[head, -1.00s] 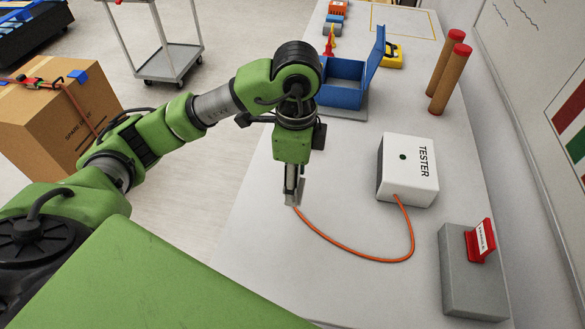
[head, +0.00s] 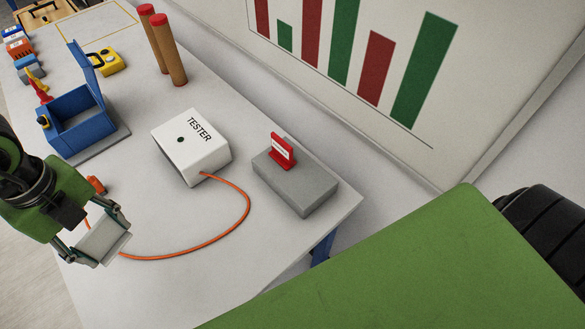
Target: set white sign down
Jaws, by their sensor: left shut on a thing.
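My left gripper (head: 100,228) is at the left of the head view, over the near left part of the table. It is shut on a pale, flat, rectangular plate, the white sign (head: 102,243), held tilted between the fingers. Its face looks blank from here, and I cannot tell whether its lower edge touches the table. My right gripper is not in view.
A white tester box (head: 190,146) with an orange cable (head: 215,238) stands mid-table. The cable curves behind the sign. A grey block (head: 300,185) with a red sign (head: 281,150) stands right. A blue open box (head: 75,125) is behind the gripper.

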